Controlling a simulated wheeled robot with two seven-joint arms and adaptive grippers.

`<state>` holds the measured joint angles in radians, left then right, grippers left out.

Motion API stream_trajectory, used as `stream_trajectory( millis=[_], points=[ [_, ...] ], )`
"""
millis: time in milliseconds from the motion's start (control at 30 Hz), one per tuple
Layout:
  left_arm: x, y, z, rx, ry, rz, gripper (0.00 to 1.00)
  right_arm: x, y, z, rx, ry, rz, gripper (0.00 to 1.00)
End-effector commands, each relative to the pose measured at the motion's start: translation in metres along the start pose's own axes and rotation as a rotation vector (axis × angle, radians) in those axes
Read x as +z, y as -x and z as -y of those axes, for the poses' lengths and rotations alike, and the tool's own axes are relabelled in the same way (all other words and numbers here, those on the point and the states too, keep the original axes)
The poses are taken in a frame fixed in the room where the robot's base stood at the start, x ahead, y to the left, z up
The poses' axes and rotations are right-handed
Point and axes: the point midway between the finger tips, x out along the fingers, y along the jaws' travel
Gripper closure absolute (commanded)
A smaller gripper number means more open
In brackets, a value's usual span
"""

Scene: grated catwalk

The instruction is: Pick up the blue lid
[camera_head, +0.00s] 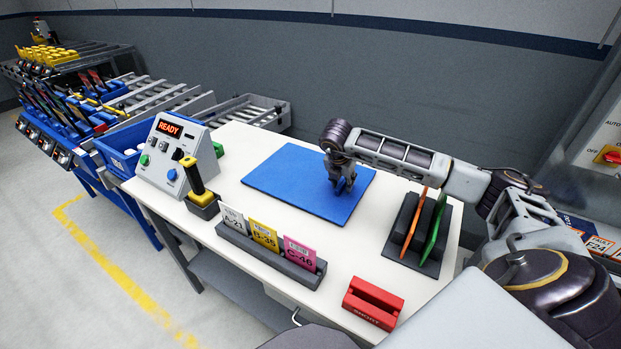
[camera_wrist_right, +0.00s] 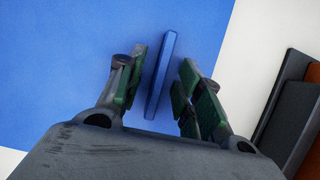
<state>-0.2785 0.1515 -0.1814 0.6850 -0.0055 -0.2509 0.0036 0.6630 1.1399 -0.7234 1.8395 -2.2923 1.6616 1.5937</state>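The blue lid (camera_wrist_right: 162,75) shows in the right wrist view as a thin slab seen edge-on, between the two fingers of my right gripper (camera_wrist_right: 162,88). The fingers are apart, with a narrow gap on each side of the lid, so the gripper is open around it. In the head view the right gripper (camera_head: 341,178) is low over a blue mat (camera_head: 285,175), and a small part of the lid (camera_head: 344,185) shows at its fingertips. Most of the lid is hidden there by the gripper. My left gripper is not in view.
A black rack (camera_head: 400,226) with orange and green panels stands right of the mat.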

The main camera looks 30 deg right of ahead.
Motion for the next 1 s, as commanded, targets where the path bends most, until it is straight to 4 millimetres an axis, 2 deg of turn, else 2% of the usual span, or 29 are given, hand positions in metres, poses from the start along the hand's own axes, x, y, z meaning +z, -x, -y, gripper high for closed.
stream_trajectory(
  millis=[500, 567, 800, 1000],
  points=[
    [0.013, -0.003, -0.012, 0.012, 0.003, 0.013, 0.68, -0.001, -0.002, 0.0, 0.0, 0.0, 0.0, 0.64],
    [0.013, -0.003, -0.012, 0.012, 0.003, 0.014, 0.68, -0.001, -0.002, 0.0, 0.0, 0.0, 0.0, 0.69],
    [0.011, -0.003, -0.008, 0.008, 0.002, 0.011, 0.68, -0.001, -0.002, 0.0, 0.0, 0.0, -0.001, 1.0],
    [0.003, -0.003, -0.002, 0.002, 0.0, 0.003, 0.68, -0.001, -0.002, 0.0, 0.0, 0.0, -0.001, 1.0]
  ],
)
